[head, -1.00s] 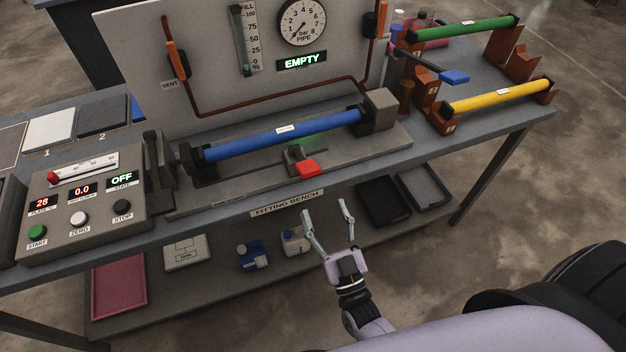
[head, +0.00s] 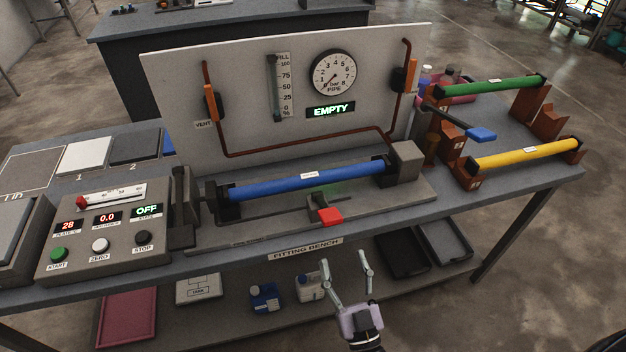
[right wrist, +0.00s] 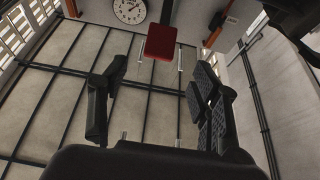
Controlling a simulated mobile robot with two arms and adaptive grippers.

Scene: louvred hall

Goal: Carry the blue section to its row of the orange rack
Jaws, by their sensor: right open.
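The blue section (head: 270,184) is a blue pipe with a white label, lying in the fitting bench's clamp fixture (head: 405,160) between dark end holders. The orange rack (head: 545,122) stands at the right end of the bench. It holds a green section (head: 495,87) in its back row and a yellow section (head: 528,153) in its front row; the row between them shows no pipe. My right gripper (head: 346,268) is open and empty, in front of the bench edge and below the blue section. Its open fingers also show in the right wrist view (right wrist: 158,105). My left gripper is out of view.
A red-handled clamp lever (head: 329,215) sits in front of the blue section. A blue-ended lever (head: 481,134) projects near the rack. The gauge panel (head: 240,90) stands behind, its display reading EMPTY. A control box (head: 110,235) is at left. Trays and bottles fill the lower shelf.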

